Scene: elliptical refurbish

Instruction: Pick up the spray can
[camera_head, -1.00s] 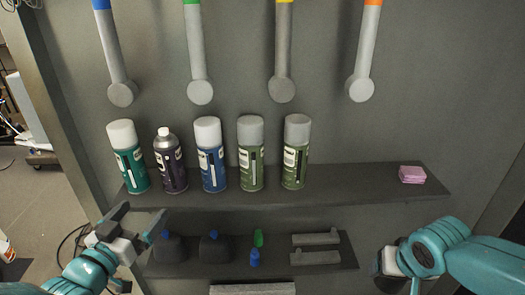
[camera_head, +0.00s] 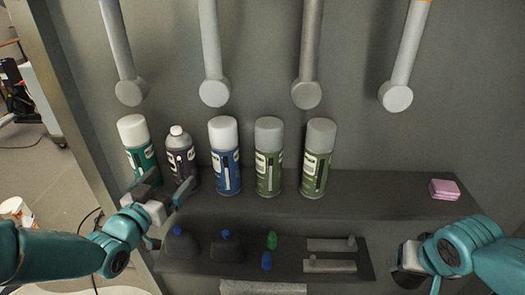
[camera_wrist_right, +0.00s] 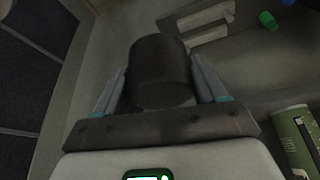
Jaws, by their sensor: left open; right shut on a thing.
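Several spray cans stand upright in a row on the upper shelf in the head view: a teal can (camera_head: 140,150), a dark purple can with a bare metal top (camera_head: 181,158), a blue can (camera_head: 225,158), and two olive green cans (camera_head: 268,158) (camera_head: 317,160). My left gripper (camera_head: 167,187) is open and empty, its fingers in front of the lower parts of the teal and purple cans. Whether it touches them is unclear. My right gripper (camera_wrist_right: 160,72) is shut on a dark cylinder (camera_wrist_right: 160,62). A green can (camera_wrist_right: 296,140) shows at the right wrist view's edge.
The upper shelf (camera_head: 385,195) is bare between the olive cans and a pink block (camera_head: 444,189). A lower shelf (camera_head: 210,267) holds dark rounded items, small green and blue pieces and grey bars. Grey handles (camera_head: 213,60) hang above the cans.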

